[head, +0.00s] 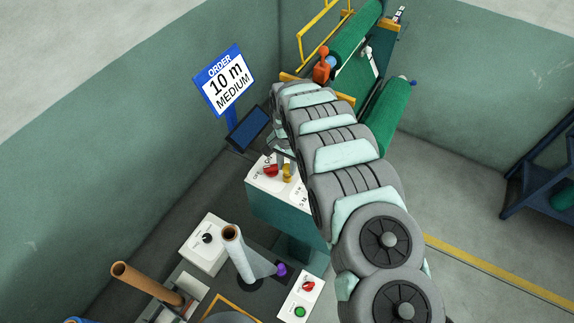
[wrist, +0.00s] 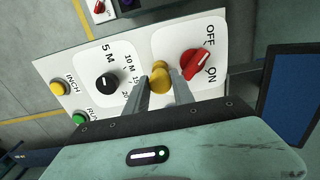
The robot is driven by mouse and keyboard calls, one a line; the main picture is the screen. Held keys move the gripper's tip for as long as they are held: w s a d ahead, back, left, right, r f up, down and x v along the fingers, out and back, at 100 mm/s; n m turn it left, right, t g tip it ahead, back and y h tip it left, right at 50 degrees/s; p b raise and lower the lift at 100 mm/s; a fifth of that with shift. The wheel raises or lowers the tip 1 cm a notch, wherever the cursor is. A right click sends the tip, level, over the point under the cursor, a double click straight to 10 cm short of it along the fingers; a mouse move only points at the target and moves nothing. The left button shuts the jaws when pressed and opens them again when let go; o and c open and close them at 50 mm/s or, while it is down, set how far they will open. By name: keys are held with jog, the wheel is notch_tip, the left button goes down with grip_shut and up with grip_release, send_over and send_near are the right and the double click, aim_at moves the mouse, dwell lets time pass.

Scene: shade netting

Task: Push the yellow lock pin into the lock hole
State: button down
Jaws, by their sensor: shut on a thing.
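The yellow lock pin (wrist: 159,84) is between my gripper's two fingers in the wrist view, beside the red OFF/ON switch (wrist: 197,64). My gripper (wrist: 161,88) is shut on the pin, close over the white control panel (wrist: 60,66). In the head view the yellow pin (head: 287,173) shows at the panel, just right of the red switch (head: 270,170). My arm hides part of the panel there. The lock hole is not visible, and I cannot tell how deep the pin sits.
The panel also has a black length dial (wrist: 107,84), a yellow INCH button (wrist: 60,88) and a green button (wrist: 79,119). A dark blue screen (head: 249,128) stands behind the panel, with an order sign (head: 225,82) above. Green rolls (head: 390,115) lie beyond my arm.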

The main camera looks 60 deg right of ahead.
aim_at(287, 167)
jog(key=shift+f, duration=0.2)
jog(key=shift+f+b, duration=0.25)
jog(key=shift+b, duration=0.1)
jog(key=c, duration=1)
grip_release()
jog(key=shift+r, duration=0.1)
notch_tip(287, 167, up, 10)
jog(key=shift+f+p, duration=0.1)
jog(key=shift+p, duration=0.75)
jog(key=shift+r+p, duration=0.45)
jog(key=shift+p, duration=0.05)
